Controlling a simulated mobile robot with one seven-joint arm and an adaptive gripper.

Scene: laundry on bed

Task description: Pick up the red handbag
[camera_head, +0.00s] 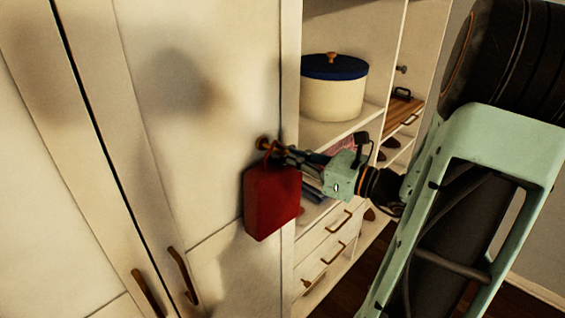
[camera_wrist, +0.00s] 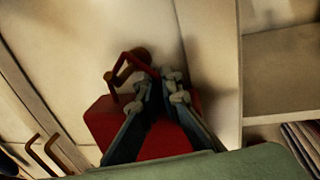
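The red handbag (camera_head: 271,204) hangs against the pale cabinet front, below a brass knob (camera_head: 264,143). In the wrist view its red body (camera_wrist: 165,139) shows behind and between my fingers, and its thin handle (camera_wrist: 122,73) loops up by the knob. My gripper (camera_head: 272,149) reaches in from the right at the top of the bag, close to the knob. In the wrist view my gripper's fingertips (camera_wrist: 158,78) are apart with a narrow gap, and one side of the handle runs to this gap. Contact with the handle is unclear, and my fingers hide part of the bag.
Open shelves stand right of the bag, with a cream pot (camera_head: 333,97) with a blue lid and a wooden board (camera_head: 401,112). Drawers (camera_head: 328,245) with brass handles are below. Brass door handles (camera_head: 183,275) stick out at lower left. The upper cabinet front is clear.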

